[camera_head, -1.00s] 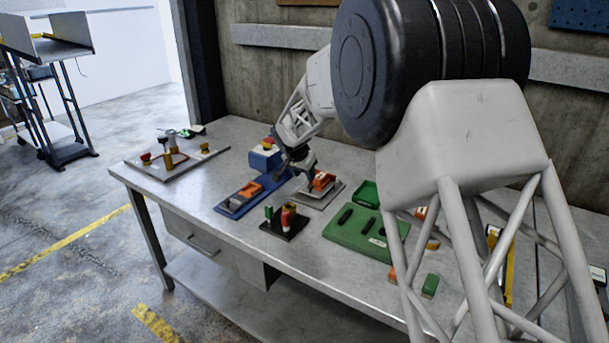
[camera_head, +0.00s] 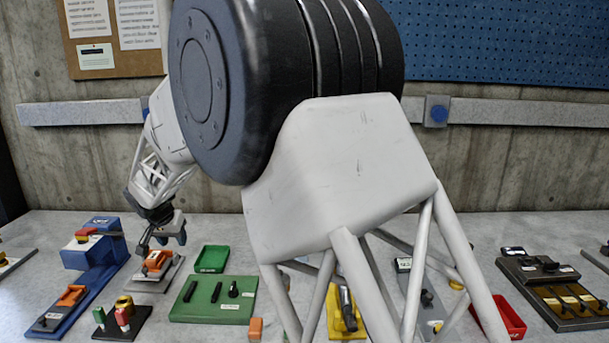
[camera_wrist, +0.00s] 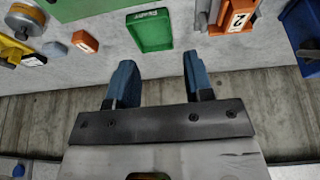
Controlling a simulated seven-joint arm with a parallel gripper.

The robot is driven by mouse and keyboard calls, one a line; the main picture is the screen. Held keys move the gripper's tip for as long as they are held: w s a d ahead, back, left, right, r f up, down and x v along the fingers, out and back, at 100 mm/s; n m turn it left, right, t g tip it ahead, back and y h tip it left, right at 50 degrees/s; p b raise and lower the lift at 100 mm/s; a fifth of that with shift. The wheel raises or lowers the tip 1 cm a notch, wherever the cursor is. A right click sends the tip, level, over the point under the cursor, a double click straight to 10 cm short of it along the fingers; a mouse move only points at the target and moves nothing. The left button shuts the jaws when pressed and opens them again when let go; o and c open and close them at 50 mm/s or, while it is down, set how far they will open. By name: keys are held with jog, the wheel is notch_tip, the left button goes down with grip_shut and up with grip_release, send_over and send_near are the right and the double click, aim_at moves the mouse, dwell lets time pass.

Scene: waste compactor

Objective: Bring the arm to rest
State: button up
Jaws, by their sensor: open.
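My gripper (camera_head: 162,237) is at the left in the head view, at the end of my arm. It hangs over the bench near the orange block on a grey plate (camera_head: 153,275). In the wrist view my gripper (camera_wrist: 157,82) shows two blue fingers standing wide apart with nothing between them. Beyond the fingers lie the green tray (camera_wrist: 149,31) and an orange block marked 2 (camera_wrist: 236,15). I cannot tell the exact height of the fingers above the bench.
A blue fixture with a red button (camera_head: 92,240) stands left of my gripper. A green board (camera_head: 213,299), a red tray (camera_head: 508,318) and a dark panel (camera_head: 553,290) spread along the bench. A concrete wall (camera_head: 500,165) with a rail rises behind.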

jog(key=s+d+r, duration=0.4)
jog(key=d, duration=0.8)
jog(key=s+d+r+g, duration=0.1)
jog(key=s+d+r, duration=0.35)
jog(key=d, duration=0.75)
jog(key=s+d+r, duration=0.3)
jog(key=s+d, duration=0.2)
jog(key=d, duration=0.7)
jog(key=s+d+f, duration=0.2)
jog(key=s+d, duration=0.8)
jog(key=s, duration=0.4)
jog(key=s+d+f, duration=0.2)
jog(key=s+d, duration=0.8)
jog(key=s, duration=0.5)
jog(key=shift+f+g, duration=0.3)
